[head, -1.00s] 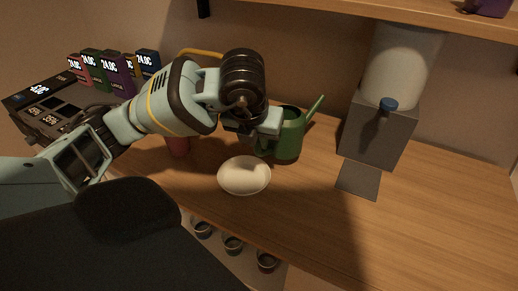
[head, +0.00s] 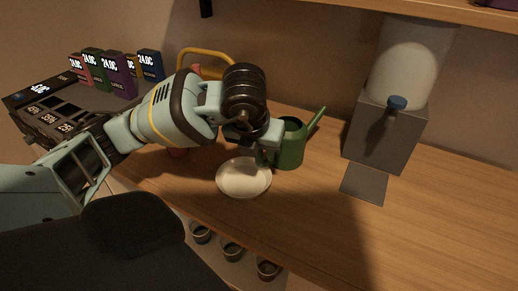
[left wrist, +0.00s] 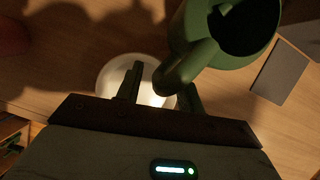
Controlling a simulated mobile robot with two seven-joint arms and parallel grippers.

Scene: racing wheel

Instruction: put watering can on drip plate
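The green watering can (head: 291,146) stands upright on the wooden counter, behind and right of a white round dish, its spout pointing up and right. It also shows in the left wrist view (left wrist: 205,45) with its dark opening. My left gripper (head: 265,150) is at the can's left side. In the left wrist view its fingers (left wrist: 160,92) are apart, with the can's handle between them and a gap on the left. The flat grey drip plate (head: 364,183) lies in front of the dispenser, bare, and shows in the left wrist view (left wrist: 281,72). My right gripper is not in view.
The white dish (head: 243,180) sits below my left gripper. The grey dispenser (head: 387,135) with a blue-topped tap stands behind the drip plate. A yellow-handled object (head: 205,54) is behind my arm. Boxes (head: 120,75) stand at left. The counter's right side is clear.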

